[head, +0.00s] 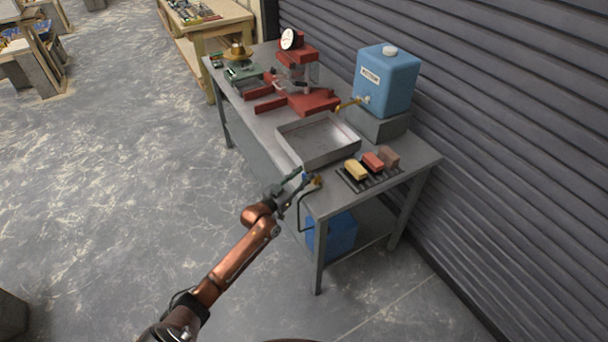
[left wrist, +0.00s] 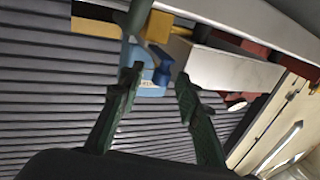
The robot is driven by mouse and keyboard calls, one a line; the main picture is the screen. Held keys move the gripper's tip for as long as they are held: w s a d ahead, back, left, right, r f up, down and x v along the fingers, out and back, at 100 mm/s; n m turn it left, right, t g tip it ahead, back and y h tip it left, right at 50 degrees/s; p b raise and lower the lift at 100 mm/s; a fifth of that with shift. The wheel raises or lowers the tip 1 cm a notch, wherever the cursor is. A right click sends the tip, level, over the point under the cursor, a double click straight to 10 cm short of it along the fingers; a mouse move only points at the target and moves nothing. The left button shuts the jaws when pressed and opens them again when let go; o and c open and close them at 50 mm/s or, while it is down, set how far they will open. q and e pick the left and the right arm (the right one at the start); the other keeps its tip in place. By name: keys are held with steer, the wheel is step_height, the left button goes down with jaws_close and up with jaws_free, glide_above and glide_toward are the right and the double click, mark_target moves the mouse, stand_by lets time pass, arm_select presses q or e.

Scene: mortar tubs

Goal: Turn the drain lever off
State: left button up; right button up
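The drain lever has a small blue handle (left wrist: 163,68), which in the left wrist view lies between my left gripper's fingertips, with a gap visible toward the right finger. It hangs near a brass valve (left wrist: 158,26); in the head view the brass valve (head: 317,180) sits at the bench's front edge, below the tray corner. My left gripper (left wrist: 159,77) is open, with two green fingers; whether a finger touches the handle I cannot tell. In the head view the left gripper (head: 302,181) is at the valve, its fingers partly hiding the lever. My right gripper is not in view.
A metal tray (head: 318,160) lies on the grey bench. Coloured blocks sit on a dark rack (head: 366,183) to its right. A blue tank (head: 386,80) with a tap stands behind. A dark pipe runs below the valve to a blue container (head: 338,237) beneath. Open floor lies left.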

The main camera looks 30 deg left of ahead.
arm_select(q)
steer(key=s+a, duration=0.2)
steer(key=s, duration=0.9)
steer(key=s+a+f+n+g+y, duration=0.1)
steer(key=s+a+f+g, duration=0.15)
steer(key=f, duration=0.75)
steer(key=s+a+f+g+y, duration=0.1)
steer(key=s+a+f+y, duration=0.15)
steer(key=f, duration=0.75)
steer(key=s+f+n+g, duration=0.1)
steer(key=s+f+g, duration=0.1)
steer(key=s+f, duration=0.65)
steer(key=s+f+g, duration=0.2)
steer(key=s+f, duration=0.4)
steer(key=f, duration=0.6)
steer(key=s+d+f+g, duration=0.2)
steer(key=s+f, duration=0.5)
steer(key=s, duration=0.2)
steer(key=s+d+f+g, duration=0.3)
steer(key=s+f, duration=0.5)
steer(key=s, duration=0.1)
steer(key=s+d+f+g, duration=0.2)
steer(key=s+d+f, duration=0.2)
steer(key=s, duration=0.8)
steer(key=s+d+f+m+g, duration=0.1)
steer(key=s+d+f, duration=0.3)
steer(key=s, duration=0.9)
steer(key=shift+g, duration=0.75)
